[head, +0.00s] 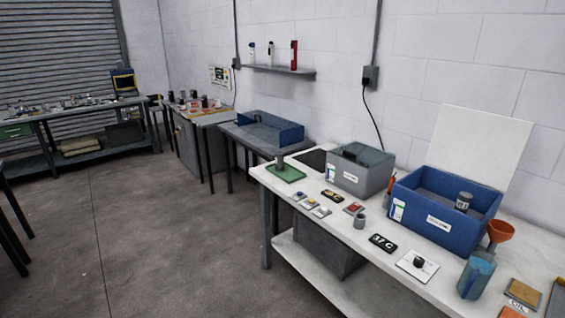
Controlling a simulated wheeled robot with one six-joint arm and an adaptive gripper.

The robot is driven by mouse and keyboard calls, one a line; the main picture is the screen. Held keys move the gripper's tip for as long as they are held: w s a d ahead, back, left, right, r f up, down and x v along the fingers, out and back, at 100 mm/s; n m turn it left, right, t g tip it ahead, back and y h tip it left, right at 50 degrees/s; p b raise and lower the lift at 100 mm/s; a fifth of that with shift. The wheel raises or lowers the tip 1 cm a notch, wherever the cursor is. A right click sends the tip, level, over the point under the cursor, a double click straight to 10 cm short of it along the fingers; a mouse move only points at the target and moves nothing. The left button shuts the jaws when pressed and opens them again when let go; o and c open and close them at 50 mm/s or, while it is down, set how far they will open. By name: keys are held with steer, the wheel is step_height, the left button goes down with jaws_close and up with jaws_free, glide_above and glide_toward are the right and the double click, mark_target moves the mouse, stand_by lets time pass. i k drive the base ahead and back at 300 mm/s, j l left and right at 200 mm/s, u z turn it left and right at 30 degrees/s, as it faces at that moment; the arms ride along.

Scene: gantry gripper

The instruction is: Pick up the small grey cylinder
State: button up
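A small grey cylinder (360,220) stands on the white-topped bench (388,268), in front of the grey box and left of the blue bin. It is upright and its top looks dark, perhaps hollow. A second pale grey upright cylinder or post (279,164) stands on a green square plate (285,174) at the bench's far left end. A darker grey cylinder with a label (464,201) shows inside the blue bin. I cannot tell for sure which one the task means. My gripper is not in view.
A grey box (361,176) and a blue bin (445,232) stand along the wall side. A black display (383,243), a white plate with a black knob (417,266), a teal container (477,276) and an orange funnel (499,232) are nearby. Open floor (170,255) lies left.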

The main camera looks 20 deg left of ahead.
mark_target(279, 155)
steer(key=i+j+u, duration=0.3)
steer(key=i, duration=0.45)
steer(key=i+j+u, duration=0.1)
steer(key=i+u, duration=0.2)
steer(key=i, duration=0.4)
